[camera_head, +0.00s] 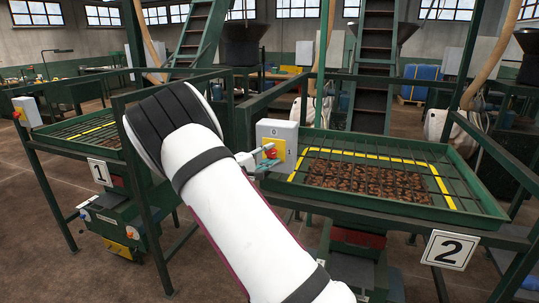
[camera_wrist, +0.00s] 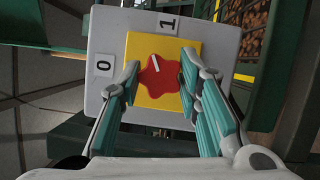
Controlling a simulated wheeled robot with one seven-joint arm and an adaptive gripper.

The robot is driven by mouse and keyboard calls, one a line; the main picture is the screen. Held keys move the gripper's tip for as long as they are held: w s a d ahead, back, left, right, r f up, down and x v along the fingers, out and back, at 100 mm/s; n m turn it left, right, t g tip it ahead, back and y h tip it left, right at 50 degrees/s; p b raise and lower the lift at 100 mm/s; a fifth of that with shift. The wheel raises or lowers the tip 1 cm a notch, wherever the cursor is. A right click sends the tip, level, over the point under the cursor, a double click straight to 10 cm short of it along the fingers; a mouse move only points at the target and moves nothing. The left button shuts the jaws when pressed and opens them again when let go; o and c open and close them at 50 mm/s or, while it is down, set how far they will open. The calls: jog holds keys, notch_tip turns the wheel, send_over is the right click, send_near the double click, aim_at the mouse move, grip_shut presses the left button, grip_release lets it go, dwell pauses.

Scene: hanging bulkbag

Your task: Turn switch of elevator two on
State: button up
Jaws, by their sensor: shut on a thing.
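The switch box of elevator two is a pale grey box (camera_head: 284,130) on the frame of table 2. It carries a yellow plate (camera_wrist: 192,50) and a red star-shaped knob (camera_wrist: 160,82), also visible in the head view (camera_head: 271,153). A 0 label (camera_wrist: 104,66) is at the left and a 1 label (camera_wrist: 169,23) at the top. The knob's white mark points up and slightly left, between the labels and nearer the 1 direction. My gripper (camera_wrist: 160,72) is shut on the knob, one finger on each side. In the head view my gripper (camera_head: 261,161) partly covers the box's lower left.
Table 2's green tray (camera_head: 480,214) with brown pieces under a grid is to the right of the box. A "2" sign (camera_head: 449,250) hangs on its front. Table 1 with its "1" sign (camera_head: 101,172) and another switch box (camera_head: 28,112) is at the left. Green frame posts stand close to my arm.

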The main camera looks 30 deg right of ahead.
jog(key=m, duration=0.2)
jog(key=m+y+p, duration=0.1)
jog(key=m, duration=0.1)
jog(key=shift+r+g+y, duration=0.1)
jog(key=shift+g+y, duration=0.2)
jog(key=shift+m, duration=0.4)
jog(key=o, duration=1.2)
jog(key=shift+c, duration=0.2)
jog(key=v, duration=1.2)
jog(key=shift+r, duration=0.1)
jog(key=shift+s+d, duration=0.1)
